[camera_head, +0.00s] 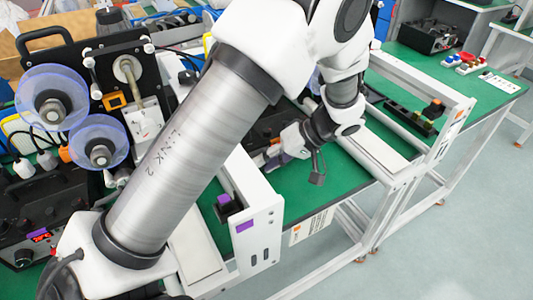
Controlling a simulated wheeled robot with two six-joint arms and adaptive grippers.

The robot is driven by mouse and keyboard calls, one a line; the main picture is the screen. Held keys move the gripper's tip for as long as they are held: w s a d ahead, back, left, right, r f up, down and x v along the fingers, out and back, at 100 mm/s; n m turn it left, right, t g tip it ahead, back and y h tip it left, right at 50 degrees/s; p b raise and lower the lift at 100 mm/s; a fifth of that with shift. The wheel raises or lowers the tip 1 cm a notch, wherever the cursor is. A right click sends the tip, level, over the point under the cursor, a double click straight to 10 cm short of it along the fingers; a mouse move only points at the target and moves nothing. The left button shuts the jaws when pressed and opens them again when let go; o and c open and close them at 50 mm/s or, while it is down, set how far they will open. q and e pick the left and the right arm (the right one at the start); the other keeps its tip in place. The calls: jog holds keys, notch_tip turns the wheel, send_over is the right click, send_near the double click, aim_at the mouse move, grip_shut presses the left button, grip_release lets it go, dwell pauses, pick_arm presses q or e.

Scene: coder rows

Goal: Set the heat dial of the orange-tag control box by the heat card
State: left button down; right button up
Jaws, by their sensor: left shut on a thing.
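My left arm crosses the middle of the head view, and its gripper (274,156) reaches down over the green table at the centre. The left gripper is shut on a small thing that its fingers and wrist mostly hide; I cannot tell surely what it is. A dark control box (264,130) shows partly just behind the gripper. Another dark control box (28,240) with a red display and a knob stands at the lower left. A white printed card (312,226) with an orange mark hangs at the table's front edge. My right gripper is not in view.
A white frame end with a purple tag (245,225) stands near the front, and another with an orange tag (460,114) stands at the right. Blue-rimmed reels (52,92) are at the left.

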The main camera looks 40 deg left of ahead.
pick_arm(q)
jog(key=shift+w+f+m+g+y+p, duration=0.15)
jog(key=shift+m+g+y+p, duration=0.4)
jog(key=shift+g, duration=0.65)
jog(key=shift+y, duration=0.25)
jog(key=c, duration=1.2)
grip_release()
jog(key=shift+o, duration=0.2)
jog(key=shift+w+d, duration=0.1)
